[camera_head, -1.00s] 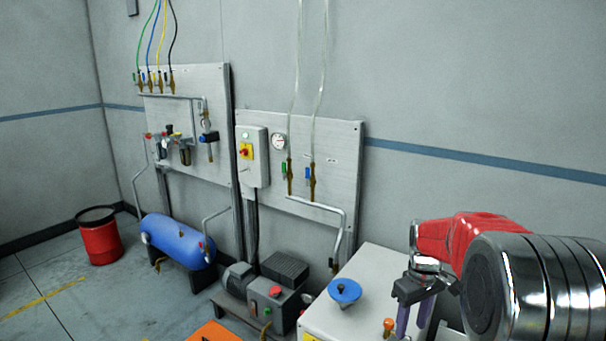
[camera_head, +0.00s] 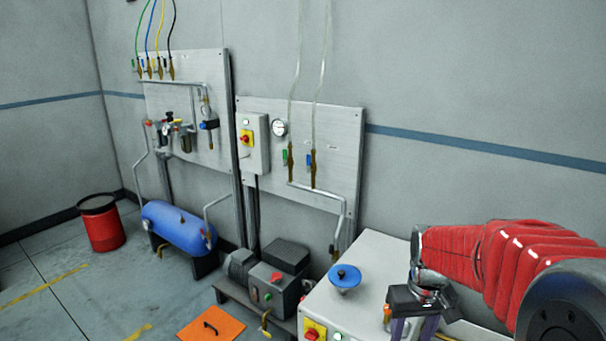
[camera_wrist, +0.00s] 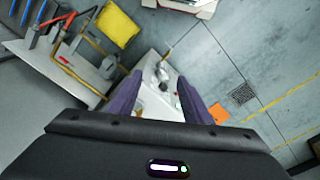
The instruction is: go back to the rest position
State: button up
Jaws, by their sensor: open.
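My gripper (camera_head: 412,329) is at the lower right of the head view, in front of the white cabinet (camera_head: 375,258). Its two purple fingers point down and their tips are cut off by the picture's lower edge. In the wrist view the fingers of my gripper (camera_wrist: 158,88) stand apart with nothing held between them. The white bench top below shows in the gap.
A grey machine (camera_head: 275,289), a blue tank (camera_head: 178,228), a red bin (camera_head: 102,228) and an orange plate (camera_head: 212,328) are further left. Floor between them is partly clear.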

jog(key=s+a+r+t, duration=0.2)
jog(key=s+a+r, duration=0.2)
jog(key=s, duration=0.4)
jog(key=s+a+r+t, duration=0.3)
jog(key=s+r, duration=0.3)
jog(key=s, duration=0.2)
jog(key=shift+s+a+r, duration=0.3)
jog(key=shift+a+r, duration=0.05)
jog(key=shift+r, duration=0.05)
jog(key=shift+c, duration=0.2)
dwell(1.7)
